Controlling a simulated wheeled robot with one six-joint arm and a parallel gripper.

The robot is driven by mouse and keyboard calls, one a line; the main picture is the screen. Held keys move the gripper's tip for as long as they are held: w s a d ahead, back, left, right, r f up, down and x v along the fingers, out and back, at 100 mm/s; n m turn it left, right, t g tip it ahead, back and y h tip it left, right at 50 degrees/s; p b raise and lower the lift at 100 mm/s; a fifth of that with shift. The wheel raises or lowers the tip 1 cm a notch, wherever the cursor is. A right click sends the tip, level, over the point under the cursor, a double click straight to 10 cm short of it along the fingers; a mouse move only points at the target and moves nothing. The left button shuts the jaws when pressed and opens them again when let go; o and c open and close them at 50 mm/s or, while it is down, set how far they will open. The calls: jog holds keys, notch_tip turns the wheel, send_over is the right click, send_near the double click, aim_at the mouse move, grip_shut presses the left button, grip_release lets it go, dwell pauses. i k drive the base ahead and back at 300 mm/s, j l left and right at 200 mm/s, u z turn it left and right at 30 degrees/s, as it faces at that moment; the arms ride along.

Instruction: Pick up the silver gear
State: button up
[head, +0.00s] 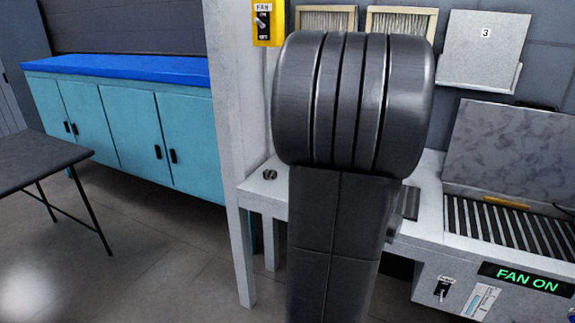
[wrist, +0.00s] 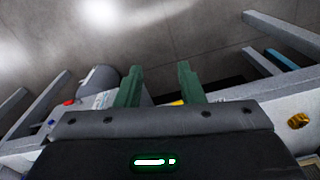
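I cannot make out a clearly silver gear in either view. A small dark grey round part (head: 270,174) lies on the left end of the white bench in the head view; it is too small to tell whether it is a gear. My gripper (wrist: 160,68) shows in the wrist view with its two green fingers apart and nothing visible held between them. A small gold part (wrist: 298,120) lies on a pale surface to its right there. In the head view my arm hides the middle of the bench, and the gripper is out of sight.
The white bench (head: 262,194) carries a slatted unit (head: 500,222) at right, with a lit "FAN ON" panel (head: 525,278). A yellow fan switch (head: 268,22) is on the post. Teal cabinets (head: 130,130) and a dark table (head: 35,160) stand left, with open floor between.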

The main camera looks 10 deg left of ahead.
aim_at(270, 174)
jog(key=i+u, duration=0.3)
jog(key=i, duration=0.15)
jog(key=i+u, duration=0.25)
jog(key=i, duration=0.2)
jog(key=i+l+u, duration=0.45)
jog(key=i+u, duration=0.15)
jog(key=i, duration=0.25)
